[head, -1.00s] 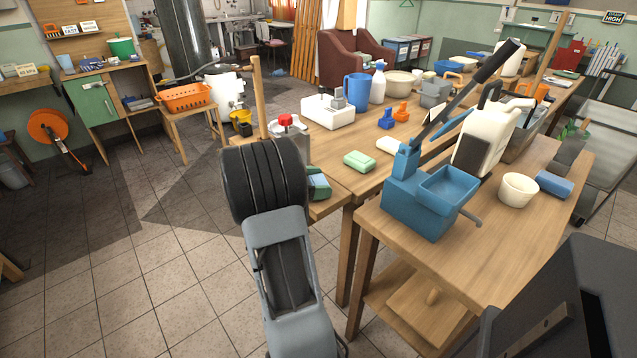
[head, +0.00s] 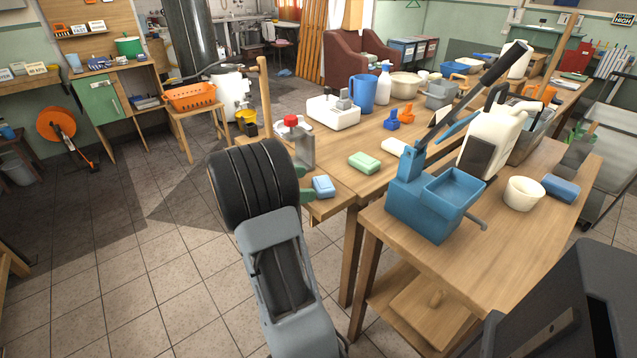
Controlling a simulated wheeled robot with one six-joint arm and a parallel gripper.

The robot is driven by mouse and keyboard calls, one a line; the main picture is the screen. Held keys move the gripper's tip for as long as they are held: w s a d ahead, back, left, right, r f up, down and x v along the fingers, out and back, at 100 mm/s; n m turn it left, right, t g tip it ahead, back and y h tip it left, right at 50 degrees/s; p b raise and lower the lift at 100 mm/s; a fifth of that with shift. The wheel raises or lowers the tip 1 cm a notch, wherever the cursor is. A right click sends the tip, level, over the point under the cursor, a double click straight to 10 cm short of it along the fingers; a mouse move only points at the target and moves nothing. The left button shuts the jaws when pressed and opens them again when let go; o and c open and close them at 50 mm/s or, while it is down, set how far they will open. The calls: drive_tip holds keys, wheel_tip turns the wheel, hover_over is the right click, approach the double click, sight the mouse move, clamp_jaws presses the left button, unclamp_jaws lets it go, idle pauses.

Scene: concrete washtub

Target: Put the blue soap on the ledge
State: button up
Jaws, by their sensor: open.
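A light-blue block that looks like the blue soap (head: 323,187) rests at the near left corner of the wooden table (head: 338,168). My gripper (head: 306,183) is just left of the soap, its green fingers partly hidden behind my dark wrist. The gripper is open, and the soap's front and right sides are clear of the fingers. I cannot tell whether a finger still touches its left side. No separate ledge can be made out for certain; the soap sits close to the table's edge.
A green soap (head: 364,162) and a white bar (head: 394,147) lie right of the blue soap. A grey bracket (head: 305,150) and red-capped object (head: 291,121) stand behind it. A blue basin device (head: 437,203) stands on the nearer table. The tiled floor at left is open.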

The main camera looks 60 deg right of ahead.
drive_tip(key=v, duration=0.6)
drive_tip(key=s+a+f+n+t+y, duration=0.1)
drive_tip(key=a+n+t+y, duration=0.5)
drive_tip(key=a+n, duration=0.7)
drive_tip(key=s+a+f+n+t+y, duration=0.2)
drive_tip(key=s+a+n+t+y, duration=0.2)
drive_tip(key=a+n, duration=0.9)
drive_tip(key=a+t+y, duration=0.1)
drive_tip(key=a+t, duration=0.2)
drive_tip(key=shift+a+f+y, duration=0.3)
drive_tip(key=shift+y, duration=0.1)
